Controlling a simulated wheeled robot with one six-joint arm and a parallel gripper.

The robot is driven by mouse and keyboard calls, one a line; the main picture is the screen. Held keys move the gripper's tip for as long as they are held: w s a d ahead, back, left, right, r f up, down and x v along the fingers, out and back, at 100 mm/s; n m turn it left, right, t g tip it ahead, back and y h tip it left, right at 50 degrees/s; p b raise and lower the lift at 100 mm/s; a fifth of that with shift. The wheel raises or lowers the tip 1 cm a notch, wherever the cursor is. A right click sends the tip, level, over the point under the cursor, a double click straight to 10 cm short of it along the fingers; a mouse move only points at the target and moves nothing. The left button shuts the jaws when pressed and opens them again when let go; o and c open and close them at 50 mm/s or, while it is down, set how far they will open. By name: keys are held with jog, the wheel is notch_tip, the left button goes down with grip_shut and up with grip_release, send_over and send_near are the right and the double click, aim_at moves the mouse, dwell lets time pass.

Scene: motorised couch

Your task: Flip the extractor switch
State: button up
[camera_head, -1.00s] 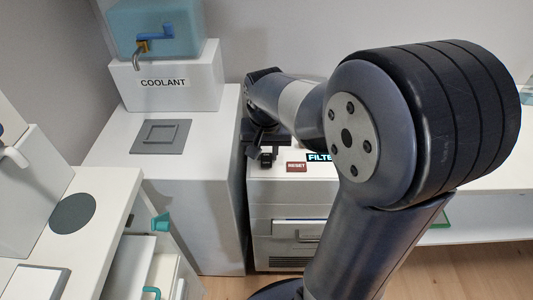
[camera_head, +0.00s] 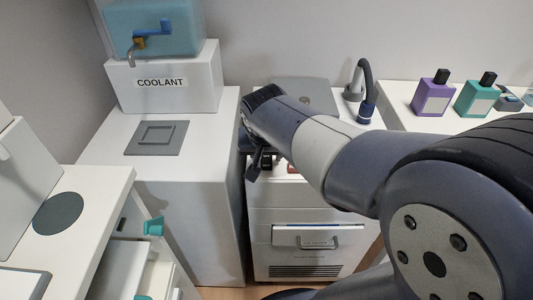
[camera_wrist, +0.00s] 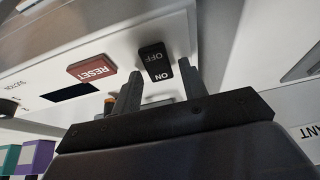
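The black rocker switch (camera_wrist: 156,61), marked ON and OFF, is on the white panel in the wrist view, next to the red RESET button (camera_wrist: 91,68). No extractor label is readable beside it. My gripper (camera_wrist: 159,68) is open, its two dark fingers apart with their tips near the ON end of the switch. Whether a finger touches it, and which end is pressed in, I cannot tell. In the head view my gripper (camera_head: 255,164) is at the white cabinet's front left, and the switch (camera_head: 266,161) shows small beside it, with my arm hiding much of the panel.
A white coolant stand (camera_head: 165,86) with a blue tank (camera_head: 160,22) is at the back left. A grey case (camera_head: 303,92) and a bent nozzle arm (camera_head: 367,100) are behind my arm. Purple (camera_head: 433,95) and teal (camera_head: 477,96) bottles stand on the right counter.

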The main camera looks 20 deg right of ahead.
jog(key=shift+o, duration=0.5)
jog(key=shift+r, duration=0.1)
jog(key=shift+s+r, duration=0.15)
jog(key=shift+r, duration=0.2)
jog(key=p+v, duration=0.2)
jog(key=v, duration=0.8)
jog(key=shift+p, duration=0.4)
jog(key=shift+f, duration=0.1)
jog(key=b+x, duration=0.3)
jog(key=x, duration=0.8)
jog(key=shift+s, duration=0.15)
jog(key=shift+r+p, duration=0.25)
jog(key=shift+p, duration=0.35)
jog(key=shift+w+f+g+p, duration=0.1)
jog(key=shift+w+g+p, duration=0.15)
jog(key=shift+g+p, duration=0.4)
